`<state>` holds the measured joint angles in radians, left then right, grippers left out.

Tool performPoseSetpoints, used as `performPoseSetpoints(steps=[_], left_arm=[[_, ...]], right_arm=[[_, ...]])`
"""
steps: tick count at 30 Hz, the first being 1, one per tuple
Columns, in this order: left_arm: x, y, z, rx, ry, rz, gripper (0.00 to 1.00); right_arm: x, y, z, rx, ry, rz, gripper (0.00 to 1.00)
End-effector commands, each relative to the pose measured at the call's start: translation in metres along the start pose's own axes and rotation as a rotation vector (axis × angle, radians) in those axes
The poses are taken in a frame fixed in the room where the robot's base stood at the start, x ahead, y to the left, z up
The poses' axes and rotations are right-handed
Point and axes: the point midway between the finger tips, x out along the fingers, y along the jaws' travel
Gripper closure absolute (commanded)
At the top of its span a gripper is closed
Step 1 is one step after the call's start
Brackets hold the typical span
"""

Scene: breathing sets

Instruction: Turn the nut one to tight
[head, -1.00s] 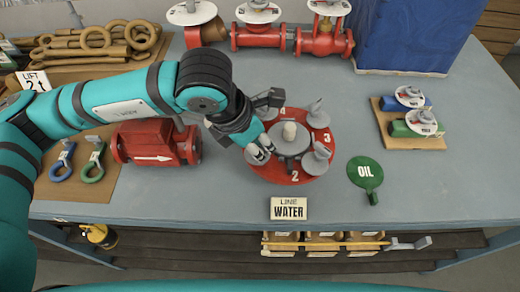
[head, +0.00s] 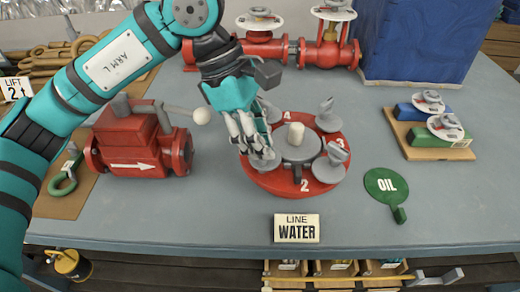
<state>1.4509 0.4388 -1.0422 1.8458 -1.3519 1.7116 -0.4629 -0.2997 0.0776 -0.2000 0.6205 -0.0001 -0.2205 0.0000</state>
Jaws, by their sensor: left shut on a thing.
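The red round flange (head: 262,182) lies on the blue-grey table with a grey hub and pale knob (head: 296,137) at its centre. Grey wing nuts sit around it by the printed numbers 2, 3 and 4; no number 1 shows. My left gripper (head: 260,150) reaches down from the upper left and is shut on the left-hand grey nut (head: 264,163), which I take as nut one. The fingers cover most of that nut, so its wing angle is hidden. Other wing nuts stand at the back right (head: 329,119) and front right (head: 330,168). My right gripper is out of view.
A red valve body (head: 130,145) with a pale-knobbed lever stands left of the flange. A LINE WATER sign (head: 297,228) is in front, a green OIL tag (head: 385,187) right. Red piping (head: 325,55) runs behind.

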Motion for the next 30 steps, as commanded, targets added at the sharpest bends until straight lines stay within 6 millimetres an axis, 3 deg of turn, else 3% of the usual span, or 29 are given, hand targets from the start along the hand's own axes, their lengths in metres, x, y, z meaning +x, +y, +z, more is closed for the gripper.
performPoseSetpoints(steps=[13,30], left_arm=[[0.000,0.002,0.001,0.280,0.000,-0.112,1.00],[-0.001,0.002,0.000,0.353,0.002,-0.142,1.00]], right_arm=[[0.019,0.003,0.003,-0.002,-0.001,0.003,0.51],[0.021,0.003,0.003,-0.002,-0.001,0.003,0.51]])
